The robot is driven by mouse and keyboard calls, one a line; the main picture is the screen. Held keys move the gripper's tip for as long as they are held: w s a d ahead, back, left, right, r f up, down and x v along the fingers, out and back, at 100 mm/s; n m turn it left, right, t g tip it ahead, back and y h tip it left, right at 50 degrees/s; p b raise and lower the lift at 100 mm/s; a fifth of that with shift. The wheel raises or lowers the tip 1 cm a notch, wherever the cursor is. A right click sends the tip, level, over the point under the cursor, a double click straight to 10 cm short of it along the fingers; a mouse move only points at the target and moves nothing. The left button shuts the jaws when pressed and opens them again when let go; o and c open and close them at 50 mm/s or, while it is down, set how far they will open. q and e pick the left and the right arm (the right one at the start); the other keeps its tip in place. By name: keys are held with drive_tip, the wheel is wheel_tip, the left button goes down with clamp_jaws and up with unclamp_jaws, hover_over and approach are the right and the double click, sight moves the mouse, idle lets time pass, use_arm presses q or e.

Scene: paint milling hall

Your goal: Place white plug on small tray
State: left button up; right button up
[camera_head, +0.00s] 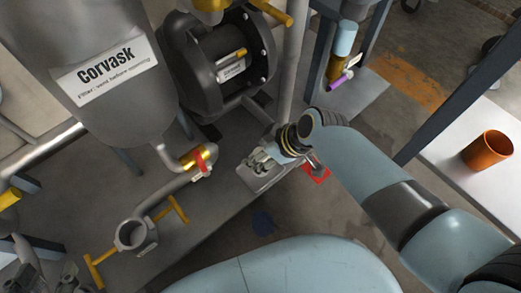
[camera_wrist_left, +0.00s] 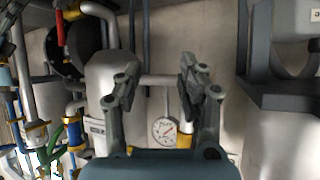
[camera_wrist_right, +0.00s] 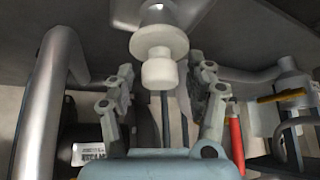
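The white plug (camera_wrist_right: 158,68) shows in the right wrist view, on a pale round fitting and between my right fingers. My right gripper (camera_wrist_right: 160,85) is open, with a gap to the plug on both sides. In the head view my right arm comes in from the right, and its wrist hides the plug. A small light-grey tray-like plate (camera_head: 258,184) lies at the bench edge below that wrist. My left gripper (camera_head: 45,272) shows dark fingers at the lower left of the head view. In the left wrist view it is open and empty (camera_wrist_left: 160,95).
A large grey vessel (camera_head: 95,70) marked Corvask and a black pump (camera_head: 220,65) stand at the back. Pipes with yellow handles (camera_head: 178,209) cross the bench at left. A pressure gauge (camera_wrist_left: 163,131) faces the left wrist. An orange cup (camera_head: 487,150) stands at right.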

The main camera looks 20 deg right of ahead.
drive_tip(key=shift+r, duration=0.1)
drive_tip(key=shift+r, duration=0.2)
drive_tip(key=shift+s+d+r+p, duration=0.1)
drive_tip(key=shift+d+r+p, duration=0.05)
drive_tip(key=shift+r+p, duration=0.2)
drive_tip(key=p+v, duration=0.3)
drive_tip(key=v, duration=0.2)
use_arm(q)
wheel_tip(320, 180, up, 8)
drive_tip(key=s+g+p, duration=0.1)
drive_tip(key=g+p, duration=0.2)
drive_tip(key=g, duration=0.5)
drive_tip(key=shift+s+a+g+y, duration=0.3)
drive_tip(key=shift+s+a+g, duration=0.05)
drive_tip(key=shift+g, duration=0.05)
use_arm(e)
drive_tip(key=s+d+r+m+g+h, duration=0.1)
drive_tip(key=s+d+r+m+h, duration=0.1)
drive_tip(key=s+d+r, duration=0.3)
drive_tip(key=s+d+r+m+h, duration=0.2)
drive_tip(key=s+d+r+m, duration=0.3)
drive_tip(key=s+r, duration=0.7)
wheel_tip(320, 180, up, 3)
drive_tip(key=shift+d+r+g, duration=0.15)
drive_tip(key=shift+d+g, duration=0.25)
drive_tip(key=shift+d, duration=0.2)
